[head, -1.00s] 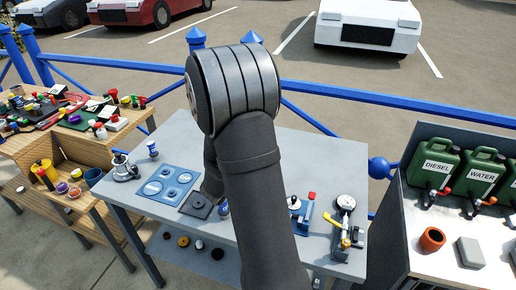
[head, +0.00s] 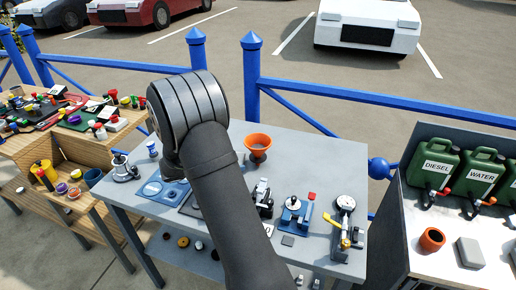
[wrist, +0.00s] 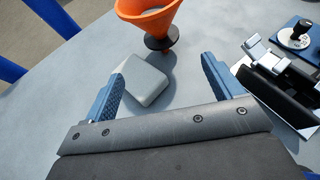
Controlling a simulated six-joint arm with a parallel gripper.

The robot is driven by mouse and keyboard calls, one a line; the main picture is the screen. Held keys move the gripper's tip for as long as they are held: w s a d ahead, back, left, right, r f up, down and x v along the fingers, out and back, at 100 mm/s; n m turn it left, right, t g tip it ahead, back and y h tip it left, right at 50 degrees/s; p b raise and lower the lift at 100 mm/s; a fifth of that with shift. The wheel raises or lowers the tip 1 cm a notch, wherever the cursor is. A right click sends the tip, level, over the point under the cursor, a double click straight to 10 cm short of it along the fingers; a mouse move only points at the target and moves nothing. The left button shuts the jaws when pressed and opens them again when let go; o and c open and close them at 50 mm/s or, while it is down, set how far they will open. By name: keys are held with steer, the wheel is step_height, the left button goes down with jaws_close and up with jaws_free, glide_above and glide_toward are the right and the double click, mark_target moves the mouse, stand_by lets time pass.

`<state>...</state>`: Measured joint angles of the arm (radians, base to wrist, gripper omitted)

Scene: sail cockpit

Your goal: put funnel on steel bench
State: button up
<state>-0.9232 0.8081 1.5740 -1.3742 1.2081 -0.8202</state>
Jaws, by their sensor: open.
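The orange funnel (head: 257,143) stands upright near the back edge of the grey metal-topped bench (head: 300,160). In the wrist view the funnel (wrist: 150,14) is at the top, with a dark collar low on its spout; its rim is cut off by the frame. My gripper (wrist: 161,70) is open, its two blue fingers apart, with the funnel beyond the fingertips and not between them. In the head view my arm hides the gripper.
A pale grey block (wrist: 145,82) lies between and ahead of the fingers. A clamp-like metal device (wrist: 275,75) is close to the right finger. A gauge stand (head: 345,225) is at the bench's right. Canisters (head: 433,165) stand on the right-hand bench. The bench's back right is clear.

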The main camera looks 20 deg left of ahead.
mark_target(255, 157)
steer(key=x, duration=1.1)
steer(key=shift+w+d+f, duration=0.1)
steer(key=shift+d+f, duration=0.05)
steer(key=shift+d, duration=0.1)
steer(key=c, duration=1.2)
step_height(255, 157, up, 5)
steer(key=shift+f, duration=0.15)
steer(key=s+d+r, duration=0.1)
steer(key=d+r, duration=0.5)
steer(key=d, duration=0.6)
steer(key=d+f+n+t+y, duration=0.1)
steer(key=d+f+n+y, duration=0.1)
steer(key=d, duration=1.3)
steer(key=shift+d+f+n+y, duration=0.3)
steer(key=shift+d+f, duration=0.05)
steer(key=shift+f, duration=0.4)
